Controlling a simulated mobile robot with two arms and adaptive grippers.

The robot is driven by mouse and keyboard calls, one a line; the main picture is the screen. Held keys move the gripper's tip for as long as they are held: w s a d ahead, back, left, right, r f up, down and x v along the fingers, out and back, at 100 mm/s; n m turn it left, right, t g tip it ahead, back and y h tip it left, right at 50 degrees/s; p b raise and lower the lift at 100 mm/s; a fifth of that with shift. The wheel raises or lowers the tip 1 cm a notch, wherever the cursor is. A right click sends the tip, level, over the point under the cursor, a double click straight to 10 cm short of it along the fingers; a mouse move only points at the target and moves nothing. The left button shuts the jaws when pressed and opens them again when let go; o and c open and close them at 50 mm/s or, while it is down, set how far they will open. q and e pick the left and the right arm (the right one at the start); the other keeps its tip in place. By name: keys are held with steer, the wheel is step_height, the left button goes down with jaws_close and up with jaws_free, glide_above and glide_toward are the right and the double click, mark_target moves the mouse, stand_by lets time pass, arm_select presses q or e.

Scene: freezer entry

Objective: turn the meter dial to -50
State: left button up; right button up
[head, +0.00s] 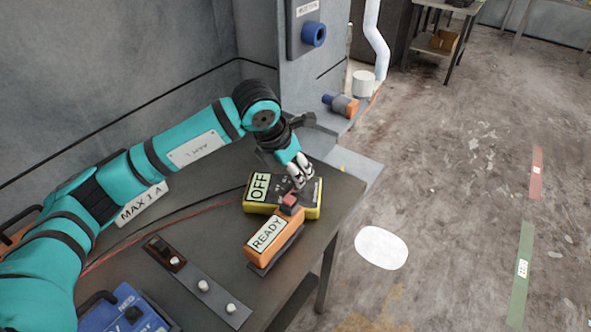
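The yellow meter (254,208) lies on the grey table with its black face up. Its pale green display (259,187) reads OFF. My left gripper (300,181) points down over the right part of the meter's face, with its fingertips at or just above the surface. The fingers cover the area under them, so the dial and its pointer cannot be made out. Whether the fingers touch or hold the dial cannot be told. My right gripper is not in view.
An orange box (286,238) with a READY display and a dark red top part stands right in front of the meter. A strip with white knobs (203,286) and a blue device (130,312) lie nearer. Red and black cables cross the table. Floor at right is open.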

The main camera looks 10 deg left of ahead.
arm_select(q)
steer(key=v, duration=1.1)
